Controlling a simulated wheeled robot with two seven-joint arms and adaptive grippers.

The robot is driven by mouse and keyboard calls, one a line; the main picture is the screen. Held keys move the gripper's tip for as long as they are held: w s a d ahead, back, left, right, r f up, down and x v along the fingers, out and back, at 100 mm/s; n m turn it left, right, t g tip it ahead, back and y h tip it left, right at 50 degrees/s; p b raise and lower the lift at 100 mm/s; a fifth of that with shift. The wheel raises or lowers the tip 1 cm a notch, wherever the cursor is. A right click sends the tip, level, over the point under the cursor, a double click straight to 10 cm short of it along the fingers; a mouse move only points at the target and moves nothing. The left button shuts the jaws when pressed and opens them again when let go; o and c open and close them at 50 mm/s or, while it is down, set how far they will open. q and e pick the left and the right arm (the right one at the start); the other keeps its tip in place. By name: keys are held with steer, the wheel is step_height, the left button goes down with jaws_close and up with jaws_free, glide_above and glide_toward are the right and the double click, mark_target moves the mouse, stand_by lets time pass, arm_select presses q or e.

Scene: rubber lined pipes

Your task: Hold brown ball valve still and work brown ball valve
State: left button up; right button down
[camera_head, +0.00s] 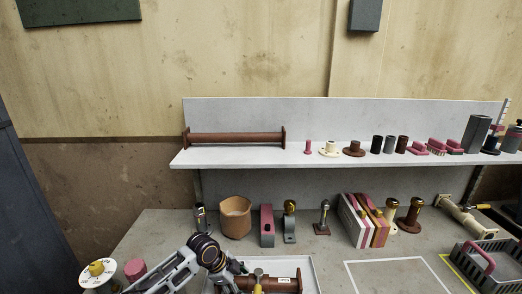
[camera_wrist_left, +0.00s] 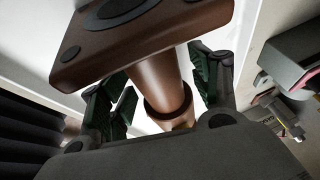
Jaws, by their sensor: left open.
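The brown ball valve (camera_head: 287,284) lies in a white tray (camera_head: 311,265) at the bottom edge of the head view, partly cut off. A small upright part with a pale top stands at its middle. In the left wrist view its square end flange and round brown neck (camera_wrist_left: 157,75) fill the centre. My left gripper (camera_wrist_left: 162,95) is open, with a green-padded finger on each side of the neck; gaps show and I cannot tell if either pad touches. In the head view my left arm reaches to the valve's left end. My right gripper is not in view.
A tan pot (camera_head: 235,217), pink and grey blocks (camera_head: 267,226) and several brass-topped fittings stand behind the tray. A grey basket (camera_head: 487,268) is at the right. A shelf (camera_head: 250,155) with a brown pipe (camera_head: 235,139) runs above.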

arm_select(q)
steer(key=shift+a+r, duration=0.1)
steer(key=shift+r, duration=0.05)
steer(key=v, duration=1.1)
steer(key=shift+a+r, duration=0.15)
steer(key=shift+r, duration=0.15)
steer(key=shift+s, duration=0.1)
